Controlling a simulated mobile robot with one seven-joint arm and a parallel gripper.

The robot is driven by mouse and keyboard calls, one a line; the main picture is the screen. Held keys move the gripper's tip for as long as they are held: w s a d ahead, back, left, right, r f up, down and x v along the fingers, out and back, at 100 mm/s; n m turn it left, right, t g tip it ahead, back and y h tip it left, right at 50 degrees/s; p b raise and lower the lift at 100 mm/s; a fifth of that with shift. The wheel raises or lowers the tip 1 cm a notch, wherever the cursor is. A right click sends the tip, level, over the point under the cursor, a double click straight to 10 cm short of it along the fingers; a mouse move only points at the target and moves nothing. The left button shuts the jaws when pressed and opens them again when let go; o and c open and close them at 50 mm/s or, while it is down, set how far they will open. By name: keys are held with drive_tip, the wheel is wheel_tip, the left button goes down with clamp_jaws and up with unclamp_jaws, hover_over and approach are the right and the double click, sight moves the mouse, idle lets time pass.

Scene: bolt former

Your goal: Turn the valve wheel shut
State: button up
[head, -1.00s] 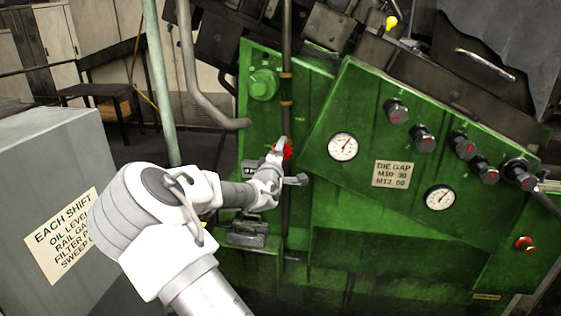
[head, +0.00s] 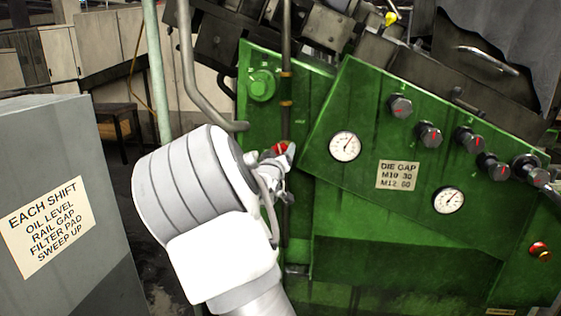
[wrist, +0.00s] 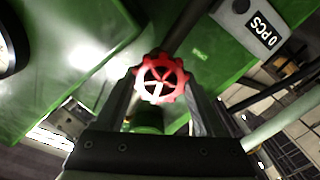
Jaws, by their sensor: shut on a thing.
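The red valve wheel (wrist: 163,77) is a small spoked handwheel with a scalloped rim. In the wrist view it sits between the two fingers of my gripper (wrist: 164,92), which is shut on it. In the head view only a small red part of the wheel (head: 281,148) shows at the vertical pipe on the green machine. My gripper (head: 284,158) meets it there, and my arm hides the area to the lower left. How far the wheel is turned cannot be told.
The green panel (head: 400,225) carries dial gauges (head: 345,146), black knobs (head: 429,134), a red button (head: 539,249) and a die gap label. A grey cabinet (head: 55,130) with a shift notice stands at the left. A counter box (wrist: 250,22) reads "0 PCS".

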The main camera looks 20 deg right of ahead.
drive_tip(key=m+b, duration=0.3)
drive_tip(key=m, duration=0.2)
drive_tip(key=shift+d+f+m+b, duration=0.1)
drive_tip(key=shift+f+m+b, duration=0.1)
drive_tip(key=shift+m+b, duration=0.15)
drive_tip(key=shift+s+r+m+b, duration=0.1)
drive_tip(key=shift+m+b, duration=1)
drive_tip(key=shift+m, duration=0.45)
drive_tip(key=o, duration=1.1)
drive_tip(key=shift+r, duration=0.1)
drive_tip(key=p+v, duration=0.2)
drive_tip(key=v, duration=1.5)
drive_tip(key=shift+s+p, duration=0.15)
drive_tip(key=shift+p, duration=0.15)
